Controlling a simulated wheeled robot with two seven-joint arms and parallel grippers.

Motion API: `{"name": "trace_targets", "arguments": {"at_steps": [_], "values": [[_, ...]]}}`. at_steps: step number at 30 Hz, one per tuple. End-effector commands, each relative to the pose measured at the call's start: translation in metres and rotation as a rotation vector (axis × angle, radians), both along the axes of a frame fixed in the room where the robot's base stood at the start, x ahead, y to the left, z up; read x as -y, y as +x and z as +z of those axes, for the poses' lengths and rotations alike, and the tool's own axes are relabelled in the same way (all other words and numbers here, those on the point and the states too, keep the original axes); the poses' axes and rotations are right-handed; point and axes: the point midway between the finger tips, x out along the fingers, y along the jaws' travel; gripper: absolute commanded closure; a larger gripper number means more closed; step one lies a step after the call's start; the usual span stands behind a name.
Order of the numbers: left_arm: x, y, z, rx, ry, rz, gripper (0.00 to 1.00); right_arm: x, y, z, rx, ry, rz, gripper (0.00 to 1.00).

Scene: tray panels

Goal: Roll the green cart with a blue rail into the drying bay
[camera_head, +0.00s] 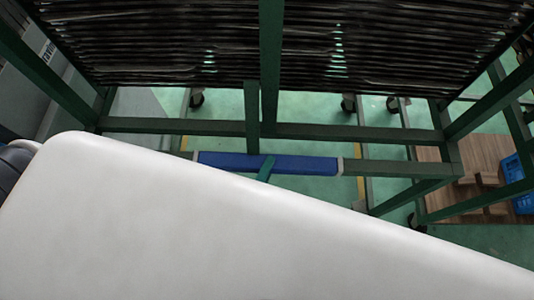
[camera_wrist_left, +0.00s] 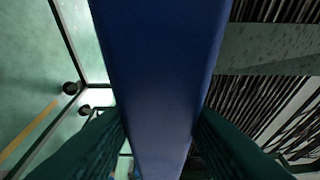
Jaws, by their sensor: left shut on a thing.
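The green cart (camera_head: 350,131) with dark stacked tray panels (camera_head: 180,50) fills the upper part of the head view. Its blue rail (camera_head: 220,161) lies across the near side, below a green crossbar. The rail also runs down the middle of the left wrist view (camera_wrist_left: 160,60). My left gripper (camera_head: 266,168) is at the middle of the rail; its dark fingers show on both sides of the rail in the wrist view (camera_wrist_left: 160,128), shut on it. My white arm hides much of the lower head view. My right gripper is not in view. I cannot tell which area is the drying bay.
Green floor (camera_head: 300,103) with yellow lines shows under the cart, along with several casters. At the right, a green frame stands by a wooden board (camera_head: 480,150) and a blue crate (camera_head: 512,170). A grey structure (camera_head: 45,75) stands close at the left.

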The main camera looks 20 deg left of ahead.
Motion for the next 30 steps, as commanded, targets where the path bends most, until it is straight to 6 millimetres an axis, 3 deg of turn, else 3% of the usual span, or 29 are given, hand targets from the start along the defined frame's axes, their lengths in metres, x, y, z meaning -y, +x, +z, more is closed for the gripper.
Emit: {"name": "trace_targets", "arguments": {"at_steps": [14, 15, 18, 30], "values": [[0.0021, -0.0038, 0.0004, 0.003, 0.000, -0.001, 1.00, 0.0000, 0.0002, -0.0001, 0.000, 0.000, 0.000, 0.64], [0.0020, -0.0037, 0.0005, 0.003, 0.000, -0.001, 0.60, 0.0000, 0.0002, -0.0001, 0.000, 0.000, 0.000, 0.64], [0.0017, -0.0036, 0.0006, 0.004, 0.001, 0.000, 0.43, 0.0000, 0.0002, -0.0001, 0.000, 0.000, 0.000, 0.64], [0.0003, -0.0109, -0.0005, 0.003, 0.002, 0.001, 0.41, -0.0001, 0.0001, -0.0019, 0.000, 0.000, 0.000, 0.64]]}}
